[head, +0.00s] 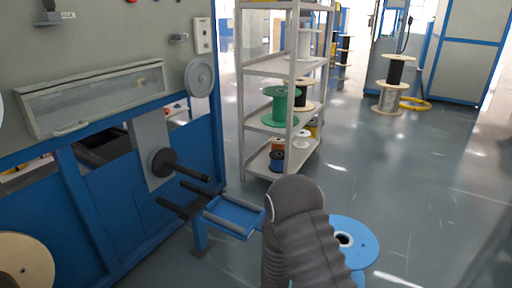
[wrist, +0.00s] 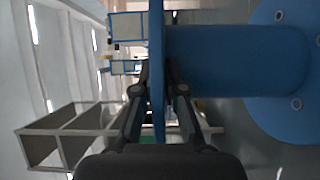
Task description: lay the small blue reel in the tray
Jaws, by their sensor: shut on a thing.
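My gripper (wrist: 157,82) is shut on the near flange of a light blue reel (wrist: 235,62), one finger on each side of the flange. The reel's bare barrel and far flange show to the right in the wrist view. In the head view the blue reel (head: 362,238) is at lower centre right, its upper flange tilted toward the camera, and my arm hides its left part and my gripper. The blue tray (head: 236,214) is at lower centre, left of my arm, on the front of the blue machine. It looks empty, and the reel is apart from it.
A grey shelf rack (head: 272,66) behind the tray holds a green reel (head: 281,104), a darker blue reel (head: 277,161) and others. Black rods (head: 180,166) stick out from the machine left of the tray. Open floor (head: 410,170) lies to the right.

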